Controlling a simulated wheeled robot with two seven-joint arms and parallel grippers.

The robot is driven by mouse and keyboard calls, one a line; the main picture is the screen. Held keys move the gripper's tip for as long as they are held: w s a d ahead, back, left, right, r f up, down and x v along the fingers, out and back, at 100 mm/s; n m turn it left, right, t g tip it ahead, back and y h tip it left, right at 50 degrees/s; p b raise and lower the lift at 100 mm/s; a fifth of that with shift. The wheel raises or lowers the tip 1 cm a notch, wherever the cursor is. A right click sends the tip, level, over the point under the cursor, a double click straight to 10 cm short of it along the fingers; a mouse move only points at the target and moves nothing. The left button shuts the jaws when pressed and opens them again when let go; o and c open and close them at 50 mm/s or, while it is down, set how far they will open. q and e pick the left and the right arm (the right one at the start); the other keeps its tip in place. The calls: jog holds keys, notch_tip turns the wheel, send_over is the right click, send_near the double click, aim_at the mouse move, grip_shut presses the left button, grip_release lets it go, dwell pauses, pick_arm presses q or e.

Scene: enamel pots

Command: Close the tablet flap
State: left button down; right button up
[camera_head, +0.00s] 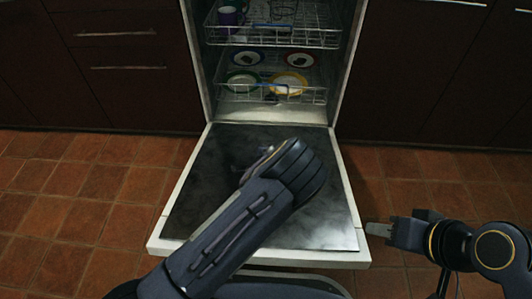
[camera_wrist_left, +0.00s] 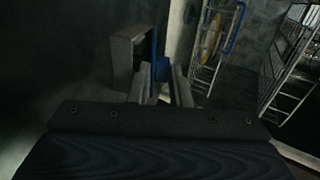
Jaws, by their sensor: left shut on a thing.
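The open dishwasher door (camera_head: 215,190) lies flat with its dark inner face up. In the left wrist view a grey box-like frame (camera_wrist_left: 122,62) stands out from the dark door face; it looks like the tablet compartment or its flap, but I cannot tell which. A blue piece (camera_wrist_left: 161,69) is beside it, between the fingertips of my left gripper (camera_wrist_left: 160,80), which is shut on it. In the head view my left wrist covers most of this spot. My right gripper (camera_head: 378,229) is off the door's front right corner, apart from it; its jaw gap is unclear.
The upper rack (camera_head: 290,38) holds a purple cup (camera_head: 228,18). The lower rack (camera_head: 262,92) holds several plates, including a yellow-rimmed one (camera_head: 289,83). Dark cabinets (camera_head: 120,70) flank the dishwasher. The tiled floor (camera_head: 75,200) is clear on both sides.

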pick_arm(q)
jog(key=shift+r, duration=0.1)
jog(key=c, duration=1.4)
grip_release()
jog(key=shift+w+r, duration=0.1)
jog(key=w+r+g+p, duration=0.1)
jog(key=r+g+p, duration=0.1)
jog(key=p, duration=0.2)
jog(key=shift+w+a+g, duration=0.1)
jog(key=shift+w+g, duration=0.3)
jog(key=shift+w+r+g+p, duration=0.15)
jog(key=shift+w+g+p, duration=0.35)
jog(key=shift+g, duration=0.2)
jog(key=shift+w+r+g+p, duration=0.1)
jog(key=shift+w+g+p, duration=0.2)
jog(key=shift+g, duration=0.3)
jog(key=s+a+r+n+h+p, duration=0.1)
jog(key=s+a+r+n, duration=0.2)
jog(key=r, duration=0.5)
jog(key=s+a+r+n+g+h+p, duration=0.1)
jog(key=s+a+r+n, duration=0.3)
jog(key=s+r, duration=0.4)
jog(key=s+a+r+n+h+p, duration=0.1)
jog(key=s+a+r+n, duration=0.3)
jog(key=r, duration=0.6)
jog(key=shift+s+a+g+h, duration=0.3)
jog(key=shift+s+a, duration=0.1)
jog(key=shift+s, duration=0.55)
